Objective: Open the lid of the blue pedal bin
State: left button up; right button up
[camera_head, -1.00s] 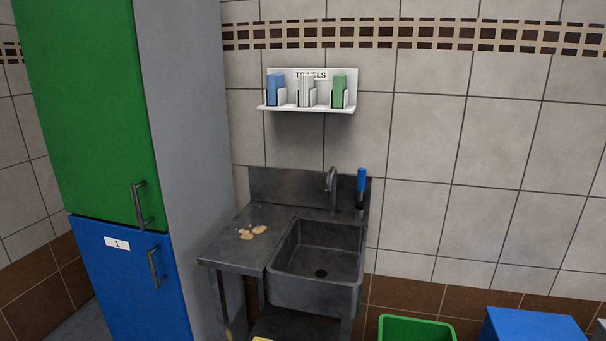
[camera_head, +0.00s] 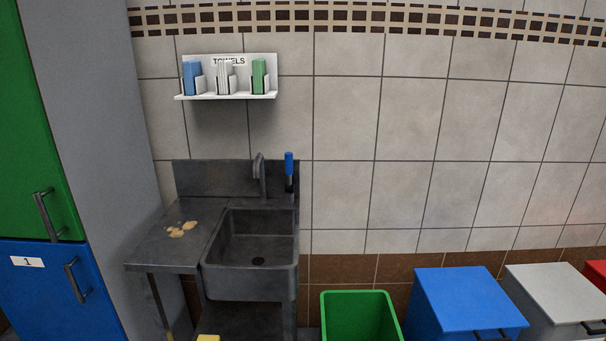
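The blue pedal bin (camera_head: 465,300) stands against the wall at the lower right of the head view. Its flat blue lid is shut. A dark piece shows at its front edge near the bottom of the picture. The lower part of the bin and its pedal are cut off by the bottom edge. Neither of my grippers is in view.
A green open bin (camera_head: 360,318) stands left of the blue bin. A grey lidded bin (camera_head: 556,290) and a red one (camera_head: 597,270) stand to its right. A metal sink (camera_head: 250,255) and a green-and-blue cabinet (camera_head: 40,180) are on the left.

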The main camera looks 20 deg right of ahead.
aim_at(461, 299)
jog(key=z, duration=1.85)
jog(key=i+l+z, duration=0.1)
jog(key=i+z, duration=0.3)
jog(key=i, duration=0.45)
